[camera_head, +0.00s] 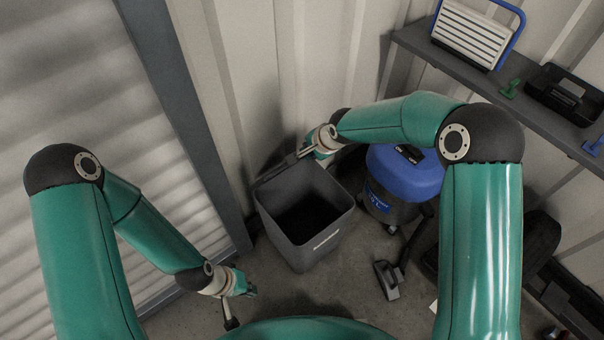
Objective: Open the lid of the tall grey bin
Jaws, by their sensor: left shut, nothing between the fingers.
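The tall grey bin (300,222) stands on the floor in the middle, with its top open and its dark inside showing. Its lid (273,171) shows as a dark strip raised at the back rim, leaning towards the wall. My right gripper (304,153) is at the back of the bin beside the lid; its fingers are small and partly hidden, so I cannot tell whether they touch the lid. My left gripper (231,323) is shut and empty, low to the left of the bin and apart from it.
A blue and black vacuum cleaner (405,180) stands right of the bin, with its floor nozzle (387,280) in front. A grey shelf (470,68) with a white slatted case (472,35) and black tool tray (565,93) is at upper right. Walls close in behind and left.

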